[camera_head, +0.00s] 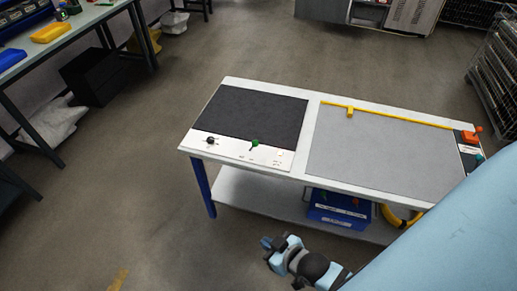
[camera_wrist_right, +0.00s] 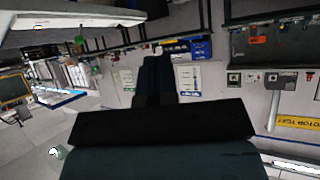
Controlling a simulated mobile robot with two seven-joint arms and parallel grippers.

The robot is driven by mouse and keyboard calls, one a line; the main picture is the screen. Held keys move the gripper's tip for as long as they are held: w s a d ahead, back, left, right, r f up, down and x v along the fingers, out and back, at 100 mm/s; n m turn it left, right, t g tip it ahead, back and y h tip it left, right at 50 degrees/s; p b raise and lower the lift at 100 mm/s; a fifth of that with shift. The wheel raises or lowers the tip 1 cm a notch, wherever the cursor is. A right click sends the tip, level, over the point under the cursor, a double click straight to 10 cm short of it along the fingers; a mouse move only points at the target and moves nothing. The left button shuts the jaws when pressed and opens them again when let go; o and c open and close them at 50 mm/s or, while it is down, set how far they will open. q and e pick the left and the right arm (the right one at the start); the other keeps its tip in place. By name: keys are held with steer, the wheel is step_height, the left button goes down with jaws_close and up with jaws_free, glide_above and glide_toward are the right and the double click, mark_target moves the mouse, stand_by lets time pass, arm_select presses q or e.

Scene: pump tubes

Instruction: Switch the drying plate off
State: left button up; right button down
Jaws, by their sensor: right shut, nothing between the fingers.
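The drying plate (camera_head: 252,115) is a dark flat panel set into the left part of a white-topped table. A white control strip (camera_head: 235,149) runs along its front edge. On the strip are a black knob (camera_head: 210,140) at the left and a green-topped switch (camera_head: 255,143) near the middle. The switch's exact setting is too small to tell. My right gripper (camera_head: 268,242) is in front of the table and apart from it, below the control strip in the picture. It is shut and empty. In the right wrist view its dark fingers (camera_wrist_right: 157,68) point away from the camera. My left gripper is not in view.
The table's right part has a grey surface (camera_head: 375,152) with a yellow bar (camera_head: 385,114) along the back. Red and teal controls (camera_head: 470,137) sit at the right end. A blue box (camera_head: 340,208) stands on the lower shelf.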

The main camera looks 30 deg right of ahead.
steer(key=w+d+f+n+t+h+b, duration=0.15)
steer(key=w+d+f+n+b, duration=0.3)
steer(key=b, duration=0.45)
steer(key=w+d+f+n+t+b, duration=0.2)
steer(key=w+d+f+b, duration=0.25)
steer(key=w+b, duration=0.35)
arm_select(q)
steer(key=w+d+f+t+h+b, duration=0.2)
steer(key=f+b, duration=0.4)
steer(key=b, duration=0.3)
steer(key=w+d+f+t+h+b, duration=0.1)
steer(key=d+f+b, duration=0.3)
steer(key=b, duration=0.6)
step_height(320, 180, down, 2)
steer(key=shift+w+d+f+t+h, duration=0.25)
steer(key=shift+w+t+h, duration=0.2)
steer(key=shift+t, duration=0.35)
arm_select(e)
steer(key=w+d+n+t+h, duration=0.2)
steer(key=w+d+n+t, duration=0.1)
steer(key=w+d+n, duration=0.5)
steer(key=w+d, duration=0.2)
steer(key=d, duration=0.1)
steer(key=shift+d+f+h, duration=0.25)
steer(key=shift+f+h, duration=0.05)
steer(key=shift+h, duration=0.05)
steer(key=shift+w+t, duration=0.15)
steer(key=shift+t, duration=0.1)
